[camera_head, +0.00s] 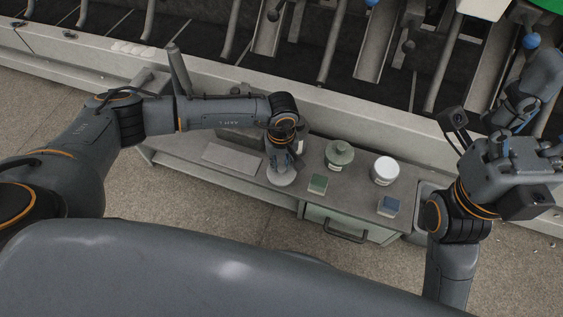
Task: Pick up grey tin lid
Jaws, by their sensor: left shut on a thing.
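The grey tin lid (281,179) is a pale round disc at the middle of the small bench, directly below my left gripper. My left gripper (282,167) points down and is shut on the lid, with its fingertips partly hidden by the wrist. I cannot tell whether the lid touches the bench top.
A green-grey tin (339,155), a white tub (384,171), a green box (317,184) and a blue box (388,206) stand right of the lid. A flat grey plate (232,157) lies left. The bench (202,170) has a drawer (345,229). The winding machine (335,125) runs behind.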

